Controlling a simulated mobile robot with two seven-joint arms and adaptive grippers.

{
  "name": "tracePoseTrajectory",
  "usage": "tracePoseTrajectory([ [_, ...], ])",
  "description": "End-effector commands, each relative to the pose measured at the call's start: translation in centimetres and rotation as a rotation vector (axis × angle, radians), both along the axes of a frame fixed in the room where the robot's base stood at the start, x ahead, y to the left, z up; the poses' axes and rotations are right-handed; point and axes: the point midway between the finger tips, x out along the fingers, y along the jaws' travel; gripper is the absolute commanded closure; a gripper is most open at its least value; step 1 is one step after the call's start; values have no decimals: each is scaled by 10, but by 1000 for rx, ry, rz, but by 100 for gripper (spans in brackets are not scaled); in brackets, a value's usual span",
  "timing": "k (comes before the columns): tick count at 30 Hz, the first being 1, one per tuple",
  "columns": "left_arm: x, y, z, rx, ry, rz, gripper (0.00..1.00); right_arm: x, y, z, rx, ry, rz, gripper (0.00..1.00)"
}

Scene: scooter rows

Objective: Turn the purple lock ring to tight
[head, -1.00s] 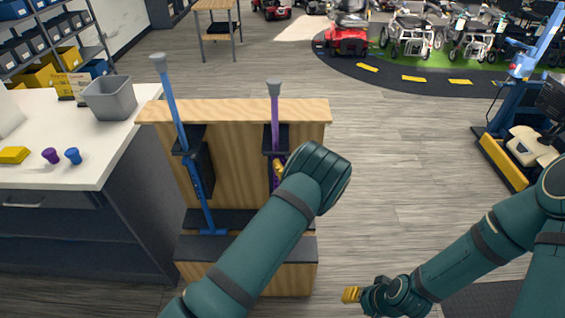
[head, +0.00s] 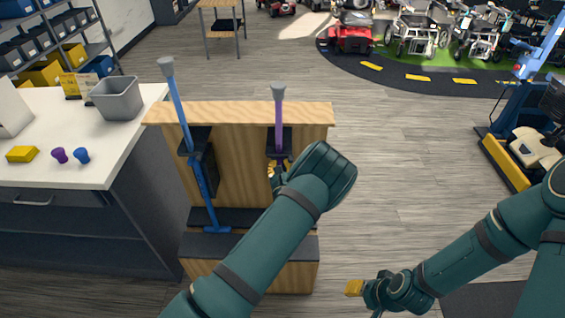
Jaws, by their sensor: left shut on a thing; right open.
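A purple pole (head: 279,122) with a grey top stands upright in a dark holder on a wooden stand (head: 236,185). My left gripper (head: 271,171) is at this pole just below the holder, its yellow fingertips shut on the purple lock ring. The ring is hidden behind the fingers and my wrist, so its turn cannot be read. A blue pole (head: 203,183) leans in the stand's left holder. My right gripper (head: 354,288) is open and empty, low in the picture and away from the stand.
A white counter (head: 110,150) at left holds a grey bin (head: 118,98), a yellow block (head: 22,154), a small purple piece (head: 59,155) and a small blue piece (head: 82,156). The floor (head: 400,150) right of the stand is clear.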

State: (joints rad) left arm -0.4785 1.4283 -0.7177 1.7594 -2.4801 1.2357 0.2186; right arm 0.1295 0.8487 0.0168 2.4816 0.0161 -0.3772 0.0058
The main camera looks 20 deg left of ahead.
Motion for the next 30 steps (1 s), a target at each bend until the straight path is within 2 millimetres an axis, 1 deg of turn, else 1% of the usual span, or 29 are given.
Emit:
tracePoseTrajectory([
  [3, -1, 3, 1, 0, 1, -52, 100, 0, 0, 7, 1, 1, 0, 53],
  [9, -2, 5, 0, 1, 0, -107, 100, 0, 0, 11, 2, 1, 1, 53],
  [23, -1, 5, 0, 0, -1, -122, 100, -1, 0, 11, 3, 0, 1, 53],
  [24, -1, 5, 0, 0, -1, -122, 78, -1, 0, 11, 3, 0, 1, 53],
  [26, -1, 5, 0, 0, -1, -122, 57, -1, 0, 11, 3, 0, 1, 53],
  [27, -1, 5, 0, 0, -1, -122, 54, -1, 0, 11, 2, 1, 1, 53],
  [30, -1, 5, 0, 0, -1, -122, 54, -1, 0, 11, 2, 1, 1, 53],
])
